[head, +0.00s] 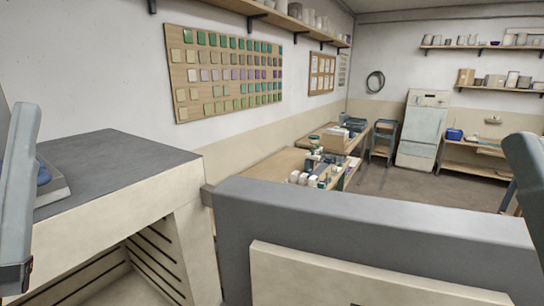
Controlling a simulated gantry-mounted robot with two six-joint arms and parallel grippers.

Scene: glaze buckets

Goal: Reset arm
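A grey-blue link of my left arm (18,190) stands at the left edge of the head view. A similar link of my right arm (528,165) shows at the right edge. The fingers of both grippers are out of view, so I cannot see whether they hold anything. No glaze bucket can be made out clearly.
A dark-topped pale cabinet (110,155) stands at left. A large grey bar with a beige panel (370,215) crosses the foreground. Beyond are a wooden table with small containers (308,181), a white cabinet (423,128), wall shelves (482,47), and open floor (410,190).

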